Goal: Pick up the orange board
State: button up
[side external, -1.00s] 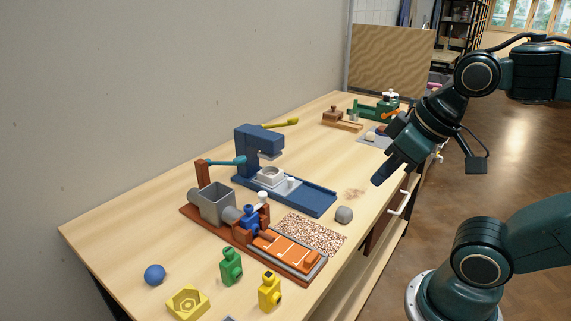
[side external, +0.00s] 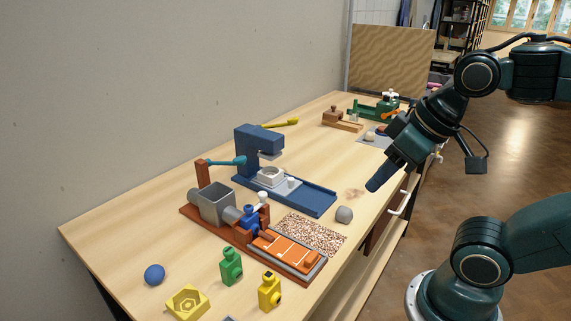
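The orange board (side external: 287,250) lies flat on a grey tray at the right end of the brown machine base (side external: 236,234). It has pale lines across it and an orange block at its right end. My gripper (side external: 374,186) hangs above the table's right edge, up and to the right of the board and well apart from it. Its fingers point down and left. I see them edge-on, so the gap between them does not show. Nothing shows in its grip.
A speckled mat (side external: 310,233) lies just behind the board. A grey lump (side external: 344,214) sits right of the mat. A blue press (side external: 285,180) stands behind. Green (side external: 231,266) and yellow (side external: 269,291) pieces stand in front. A blue ball (side external: 154,275) lies at the left.

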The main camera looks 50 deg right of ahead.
jog(key=shift+w, duration=0.1)
jog(key=n+g, duration=0.6)
jog(key=n, duration=1.2)
send_over(312, 256)
notch_tip(312, 256, down, 7)
jog(key=shift+r, duration=0.2)
jog(key=shift+f, duration=4.3)
jog(key=shift+f, duration=0.1)
jog(key=shift+f, duration=2.5)
